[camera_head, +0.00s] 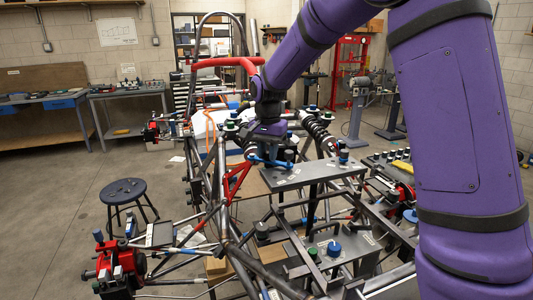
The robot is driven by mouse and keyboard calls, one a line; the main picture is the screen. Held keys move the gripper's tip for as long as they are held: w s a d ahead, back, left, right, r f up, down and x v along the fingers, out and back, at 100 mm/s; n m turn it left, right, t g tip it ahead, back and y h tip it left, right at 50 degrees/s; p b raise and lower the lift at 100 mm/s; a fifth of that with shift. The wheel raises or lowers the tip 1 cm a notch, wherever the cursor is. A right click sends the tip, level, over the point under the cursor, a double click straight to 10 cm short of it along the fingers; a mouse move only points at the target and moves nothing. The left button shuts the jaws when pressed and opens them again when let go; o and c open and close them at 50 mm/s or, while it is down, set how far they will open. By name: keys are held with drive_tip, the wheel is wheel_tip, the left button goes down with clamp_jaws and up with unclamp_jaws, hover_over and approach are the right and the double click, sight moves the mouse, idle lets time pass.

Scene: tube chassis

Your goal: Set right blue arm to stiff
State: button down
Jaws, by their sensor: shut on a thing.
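The blue arm (270,162) is a short bright-blue lever lying roughly level near the left end of the grey plate, in the middle of the tube chassis. My gripper (256,152) reaches down to it from above, with my purple arm coming in from the upper right. The gripper is shut on the lever's left part. The fingertips are small and partly hidden by the gripper body. I cannot read any stiffness marking on the lever.
Chassis tubes (222,190) and a red bracket (237,181) stand close on the left. A dark stool (123,190) stands on open floor farther left.

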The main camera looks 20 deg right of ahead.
drive_tip(key=c, duration=1)
unclamp_jaws()
drive_tip(key=shift+o, duration=0.2)
wheel_tip(320, 180, up, 11)
drive_tip(key=shift+s, duration=0.1)
drive_tip(key=s+d+r+n+t, duration=0.1)
drive_tip(key=s+d+r+n, duration=0.15)
drive_tip(key=s, duration=0.65)
drive_tip(key=s+d+r+n+t, duration=0.1)
drive_tip(key=s+r+n+t, duration=0.15)
drive_tip(key=s, duration=0.65)
drive_tip(key=s+d+f+n+t, duration=0.2)
drive_tip(key=s+f+n, duration=0.1)
drive_tip(key=s, duration=1.3)
drive_tip(key=shift+s+d+f, duration=0.2)
drive_tip(key=shift+s+f, duration=0.15)
drive_tip(key=shift+f, duration=0.25)
